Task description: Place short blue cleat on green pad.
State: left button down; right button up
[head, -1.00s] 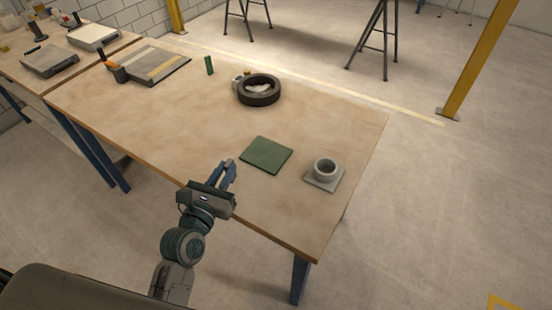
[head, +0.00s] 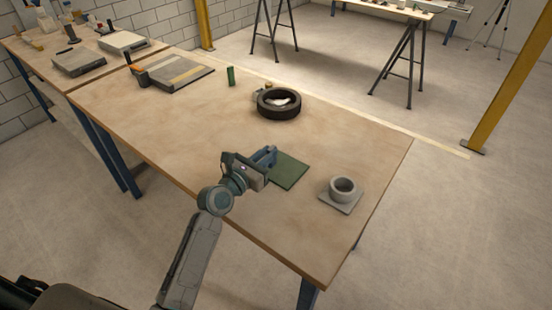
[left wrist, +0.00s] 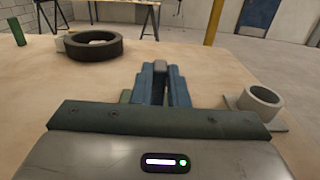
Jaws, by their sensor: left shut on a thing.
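My left gripper (head: 267,157) is at the left edge of the green pad (head: 291,173), low over the bench in the head view. My right gripper is not in view.
A grey collar on a square plate (head: 340,203) stands right of the pad. A dark ring (head: 279,112) with something white inside lies behind it. A green cylinder (head: 231,76) stands farther back, near a striped board (head: 180,85). The left part of the wooden bench (head: 160,125) is clear.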

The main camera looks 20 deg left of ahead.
aim_at(276, 163)
pick_arm(q)
jog(key=x, duration=0.2)
jog(key=shift+w+d+f, duration=0.15)
jog(key=shift+w+d, duration=0.05)
jog(key=shift+w, duration=0.15)
jog(key=shift+w+d, duration=0.1)
jog(key=shift+w, duration=0.15)
jog(key=f, duration=0.1)
jog(key=f+b, duration=0.1)
jog(key=f, duration=0.1)
jog(key=shift+w+d, duration=0.15)
jog(key=shift+w, duration=0.2)
jog(key=shift+f, duration=0.3)
jog(key=c, duration=1.4)
grip_release()
jog(key=shift+f, duration=0.15)
jog(key=shift+c, duration=0.2)
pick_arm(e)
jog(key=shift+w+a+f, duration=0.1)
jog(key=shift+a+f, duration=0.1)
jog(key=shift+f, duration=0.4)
